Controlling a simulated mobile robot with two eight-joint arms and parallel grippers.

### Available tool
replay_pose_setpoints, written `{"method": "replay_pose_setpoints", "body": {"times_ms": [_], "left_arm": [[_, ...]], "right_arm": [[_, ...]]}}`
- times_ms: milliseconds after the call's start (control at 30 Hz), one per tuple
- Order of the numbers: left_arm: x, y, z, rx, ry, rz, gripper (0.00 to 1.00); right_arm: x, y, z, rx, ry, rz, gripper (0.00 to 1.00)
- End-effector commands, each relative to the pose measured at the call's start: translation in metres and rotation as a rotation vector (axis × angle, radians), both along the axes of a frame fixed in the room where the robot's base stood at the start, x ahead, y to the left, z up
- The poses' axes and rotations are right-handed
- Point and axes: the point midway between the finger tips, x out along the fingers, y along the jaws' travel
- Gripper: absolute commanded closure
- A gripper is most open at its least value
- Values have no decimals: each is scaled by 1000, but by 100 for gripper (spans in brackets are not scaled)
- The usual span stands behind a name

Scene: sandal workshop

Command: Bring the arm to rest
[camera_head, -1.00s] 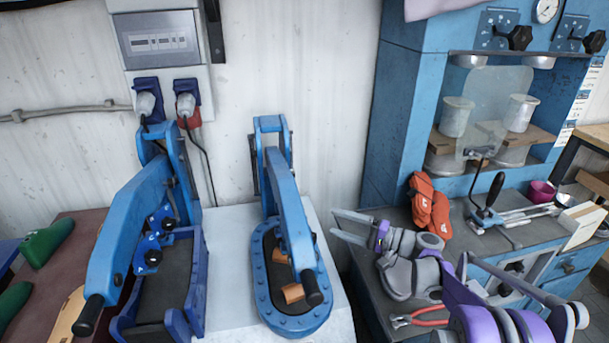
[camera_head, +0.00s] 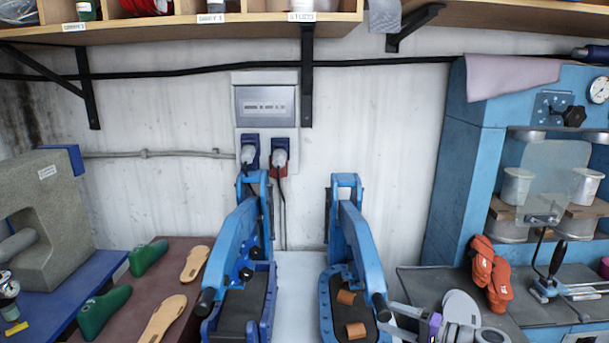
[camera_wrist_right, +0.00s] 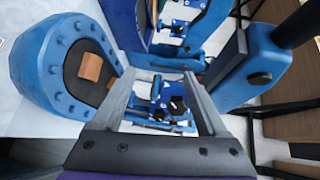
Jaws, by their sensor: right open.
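My right gripper (camera_head: 396,322) shows at the bottom edge of the head view, beside the front of the right blue press (camera_head: 362,240). Its grey fingers are apart, with nothing between them. In the right wrist view my right gripper (camera_wrist_right: 160,82) is also open and empty. Beyond its fingers there is blue machinery, and the round blue press base (camera_wrist_right: 48,75) with a brown block (camera_wrist_right: 91,66) is to the left. Much of my right arm is cut off by the lower edge of the head view. My left gripper is not in view.
A second blue press (camera_head: 238,250) stands left of the first on a white top. Green shoe lasts (camera_head: 147,257) and tan soles (camera_head: 194,263) lie farther left. Orange gloves (camera_head: 491,273) and a lever tool (camera_head: 553,270) are on the right bench. Shelves (camera_head: 190,22) hang above.

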Motion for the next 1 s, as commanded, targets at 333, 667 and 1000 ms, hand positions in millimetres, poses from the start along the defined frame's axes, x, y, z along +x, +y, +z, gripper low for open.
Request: {"method": "replay_pose_setpoints", "body": {"times_ms": [333,667,1000], "left_arm": [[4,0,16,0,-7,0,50],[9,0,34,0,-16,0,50],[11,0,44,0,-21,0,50]], "right_arm": [[-106,69,-16,-449,156,78,24],[-249,61,-53,-1046,176,147,24],[-311,25,-73,-1408,93,171,24]]}}
